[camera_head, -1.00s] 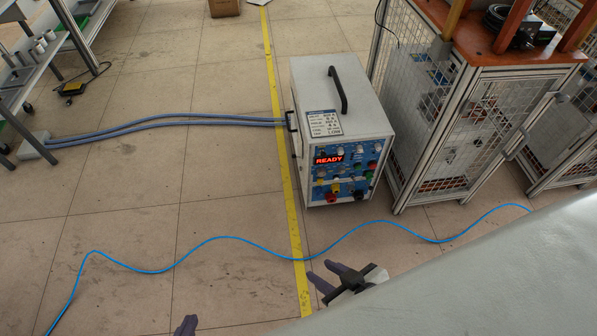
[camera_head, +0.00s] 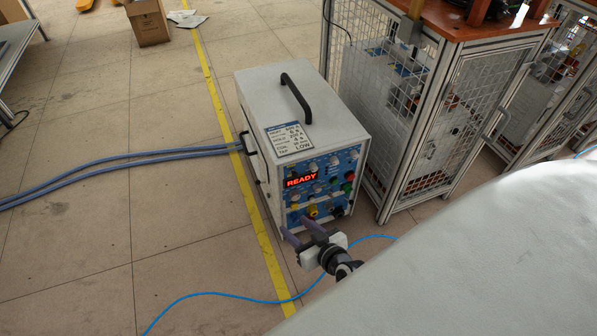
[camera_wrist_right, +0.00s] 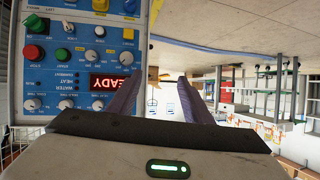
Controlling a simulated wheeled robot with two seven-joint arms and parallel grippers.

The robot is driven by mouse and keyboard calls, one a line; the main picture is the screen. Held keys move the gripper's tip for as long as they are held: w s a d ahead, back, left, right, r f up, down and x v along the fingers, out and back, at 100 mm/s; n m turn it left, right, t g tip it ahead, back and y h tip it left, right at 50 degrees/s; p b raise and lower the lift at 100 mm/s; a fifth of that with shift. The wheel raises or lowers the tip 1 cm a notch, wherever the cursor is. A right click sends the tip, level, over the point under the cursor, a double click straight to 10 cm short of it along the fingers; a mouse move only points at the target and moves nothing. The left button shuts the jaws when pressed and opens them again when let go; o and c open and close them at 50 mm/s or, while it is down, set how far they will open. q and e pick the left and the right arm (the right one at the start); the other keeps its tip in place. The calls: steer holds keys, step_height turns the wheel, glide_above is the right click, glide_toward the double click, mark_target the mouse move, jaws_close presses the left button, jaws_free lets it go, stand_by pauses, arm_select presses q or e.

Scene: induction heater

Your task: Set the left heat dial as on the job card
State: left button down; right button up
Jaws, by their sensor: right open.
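The grey induction heater (camera_head: 289,100) stands on the floor with a blue control panel (camera_head: 327,185) at its front. A job card (camera_head: 289,139) lies on its top; its small print is mostly unreadable, with LOW on the last line. A red READY display (camera_head: 300,180) is lit, and it also shows in the right wrist view (camera_wrist_right: 110,83). Several grey dials, one of them a panel dial (camera_wrist_right: 66,104), surround it; I cannot tell which is the left heat dial. My right gripper (camera_head: 303,233) is open and empty, low in front of the panel. My left gripper is out of view.
A wire-mesh cage (camera_head: 415,130) stands close to the heater's right. Grey hoses (camera_head: 120,162) leave its left side. A blue cable (camera_head: 220,295) crosses the floor near my right gripper. A yellow floor line (camera_head: 265,245) runs past the heater; floor to its left is open.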

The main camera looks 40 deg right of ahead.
mark_target(297, 198)
steer(key=w+d+f+b, duration=0.2)
steer(key=w, duration=0.1)
steer(key=w+d+f+h+b, duration=0.1)
steer(key=w+d+b, duration=0.1)
steer(key=w+d, duration=0.1)
steer(key=w+d+f+m+h+b, duration=0.1)
steer(key=w+d+f+b, duration=0.1)
steer(key=w, duration=0.1)
steer(key=shift+w+d+f, duration=0.1)
steer(key=shift+d+f, duration=0.25)
steer(key=shift+w+d+f+b, duration=0.1)
steer(key=shift+w+b, duration=0.55)
steer(key=shift+w, duration=0.05)
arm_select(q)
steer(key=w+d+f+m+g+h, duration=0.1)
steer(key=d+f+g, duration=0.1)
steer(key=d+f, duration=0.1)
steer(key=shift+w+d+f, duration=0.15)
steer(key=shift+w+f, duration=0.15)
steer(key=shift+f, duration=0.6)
arm_select(e)
steer(key=shift+h, duration=0.3)
steer(key=c, duration=1.1)
